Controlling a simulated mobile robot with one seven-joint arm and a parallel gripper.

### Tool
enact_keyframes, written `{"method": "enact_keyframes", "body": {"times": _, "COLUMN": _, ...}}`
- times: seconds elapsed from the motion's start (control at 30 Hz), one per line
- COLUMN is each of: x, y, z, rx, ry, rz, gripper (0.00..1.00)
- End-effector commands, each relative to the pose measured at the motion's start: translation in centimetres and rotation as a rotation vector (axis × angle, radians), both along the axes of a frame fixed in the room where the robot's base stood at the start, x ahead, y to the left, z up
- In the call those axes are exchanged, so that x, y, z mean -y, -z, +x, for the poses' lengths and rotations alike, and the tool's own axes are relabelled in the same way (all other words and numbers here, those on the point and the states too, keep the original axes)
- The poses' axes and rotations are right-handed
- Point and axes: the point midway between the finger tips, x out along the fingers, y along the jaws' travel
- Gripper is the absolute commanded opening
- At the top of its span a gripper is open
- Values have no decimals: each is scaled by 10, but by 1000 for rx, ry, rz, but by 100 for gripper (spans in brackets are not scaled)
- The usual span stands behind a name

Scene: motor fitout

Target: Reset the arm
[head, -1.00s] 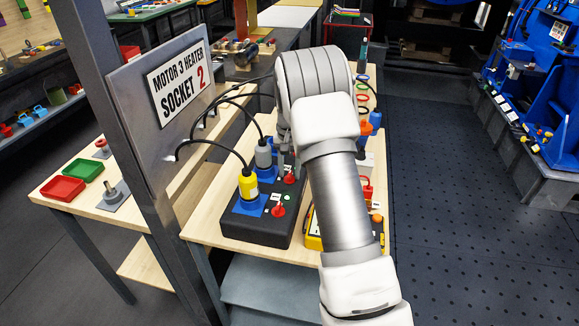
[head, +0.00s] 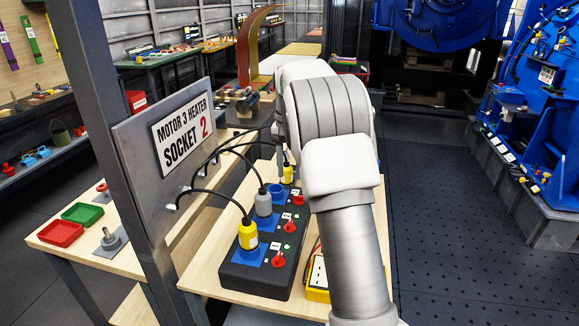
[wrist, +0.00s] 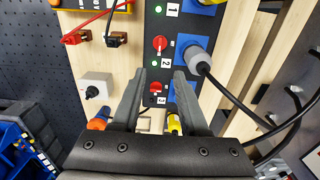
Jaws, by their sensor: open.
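My gripper (wrist: 160,75) is open in the wrist view, with nothing visible between its fingertips. It is over the black socket box, whose front shows in the head view (head: 250,275). The wrist view shows the box with labels 1, 2 and 3, red switches (wrist: 160,43) and a grey plug (wrist: 193,52) right of the fingers. A yellow plug (wrist: 174,124) is partly hidden behind my gripper. My arm hides most of the gripper there.
A metal panel with the sign "MOTOR 3 HEATER SOCKET 2" (head: 183,137) stands left of the box, with black cables (head: 215,192) running to the plugs. A yellow device (head: 317,282) is partly behind my arm. Red (head: 60,233) and green (head: 82,213) trays lie left. Open floor is right.

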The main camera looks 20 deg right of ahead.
Motion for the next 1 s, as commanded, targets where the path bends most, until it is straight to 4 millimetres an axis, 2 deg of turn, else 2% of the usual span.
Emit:
{"method": "enact_keyframes", "body": {"times": 0.5, "x": 0, "y": -3, "z": 0, "rx": 0, "ry": 0, "rz": 0, "gripper": 44}}
{"method": "enact_keyframes", "body": {"times": 0.63, "x": -3, "y": -11, "z": -5, "rx": 11, "ry": -8, "rz": 1, "gripper": 44}}
{"method": "enact_keyframes", "body": {"times": 0.77, "x": -11, "y": -34, "z": -23, "rx": 46, "ry": -38, "rz": 4, "gripper": 44}}
{"method": "enact_keyframes", "body": {"times": 1.0, "x": -37, "y": -80, "z": -79, "rx": 135, "ry": -134, "rz": 4, "gripper": 44}}
